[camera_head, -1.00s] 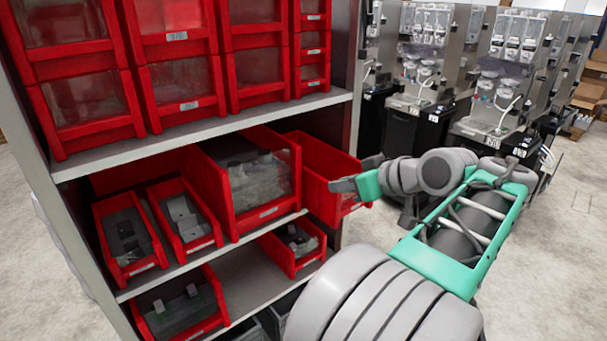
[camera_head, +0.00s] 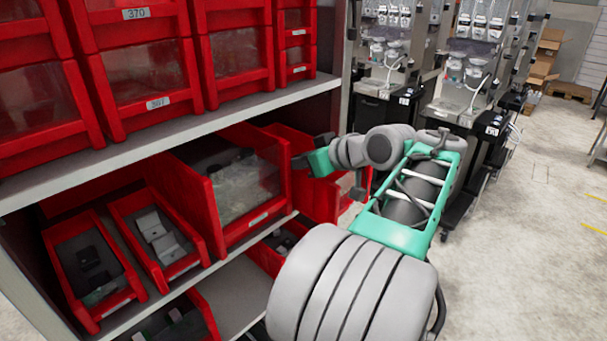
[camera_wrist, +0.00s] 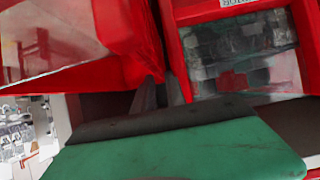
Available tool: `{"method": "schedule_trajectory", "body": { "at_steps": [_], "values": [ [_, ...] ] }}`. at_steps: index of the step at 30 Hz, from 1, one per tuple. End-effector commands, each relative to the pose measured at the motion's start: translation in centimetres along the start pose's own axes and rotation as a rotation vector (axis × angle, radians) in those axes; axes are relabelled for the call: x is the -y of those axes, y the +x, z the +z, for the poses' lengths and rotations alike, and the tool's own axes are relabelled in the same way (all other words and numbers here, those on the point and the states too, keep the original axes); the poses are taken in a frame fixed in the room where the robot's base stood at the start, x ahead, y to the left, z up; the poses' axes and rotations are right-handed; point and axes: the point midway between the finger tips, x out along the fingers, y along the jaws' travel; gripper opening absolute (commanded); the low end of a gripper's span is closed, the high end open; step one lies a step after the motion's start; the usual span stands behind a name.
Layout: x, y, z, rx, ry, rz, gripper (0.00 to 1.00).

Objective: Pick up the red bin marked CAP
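Red bins fill a shelf rack in the head view. I cannot read CAP on any of them, so I cannot tell which is the marked bin. The rightmost red bin (camera_head: 318,195) on the middle shelf sits right of a large clear-fronted red bin (camera_head: 208,205). My gripper (camera_head: 302,160) is at that rightmost bin, over or beside its upper edge; contact is unclear. In the wrist view, my green gripper body fills the bottom and its dark fingers (camera_wrist: 163,94) point between two red bins. The finger gap is too dim to judge, and nothing held shows.
Two small red bins with grey parts, a left one (camera_head: 92,268) and a right one (camera_head: 157,240), share the middle shelf. The grey upper shelf edge (camera_head: 190,122) runs above. Dispenser machines (camera_head: 465,85) stand behind my arm.

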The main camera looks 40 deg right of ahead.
Motion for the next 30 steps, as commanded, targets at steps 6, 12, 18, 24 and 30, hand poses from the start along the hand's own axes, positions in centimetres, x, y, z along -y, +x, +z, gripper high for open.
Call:
{"method": "schedule_trajectory", "body": {
  "at_steps": [6, 12, 18, 24, 30],
  "values": [
    [0.4, 3.8, 0.0, 0.001, 0.002, -0.008, 0.16],
    [0.2, 5.2, 0.2, 0.002, 0.004, -0.002, 0.16],
    [0.1, 5.1, 0.3, 0.002, 0.005, 0.000, 0.07],
    [0.0, 5.0, 0.3, 0.001, 0.005, 0.002, 0.00],
    [-0.1, 5.0, 0.2, 0.001, 0.005, 0.003, 0.00]
  ]
}}
